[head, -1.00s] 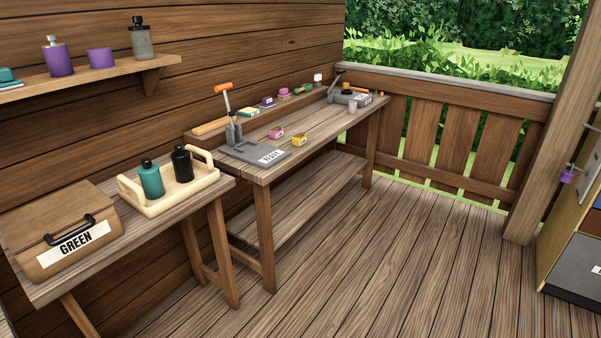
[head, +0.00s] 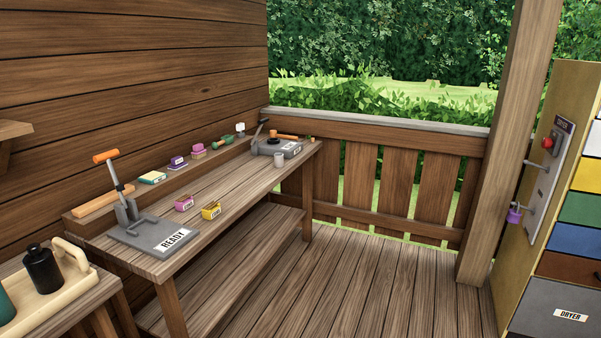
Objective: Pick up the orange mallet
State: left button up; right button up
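An orange handle with a dark end (head: 287,136), which looks like the orange mallet, lies at the far end of the long workbench (head: 225,192). It is on or just behind a grey labelled device (head: 277,148); I cannot tell whether it touches it. It is small and partly blurred in the head view. Neither of my grippers is in view.
A grey press plate marked READY (head: 163,237) with an orange-topped lever stands at the bench's near end. A dryer cabinet (head: 558,302) stands right. The floor (head: 390,285) is clear.

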aim_at(273, 133)
jog(key=i+l, duration=0.2)
jog(key=i, duration=0.25)
jog(key=i+l, duration=0.2)
jog(key=i, duration=0.3)
jog(key=i+l+u, duration=0.1)
jog(key=i, duration=0.35)
jog(key=i+l, duration=0.35)
jog(key=i, duration=0.1)
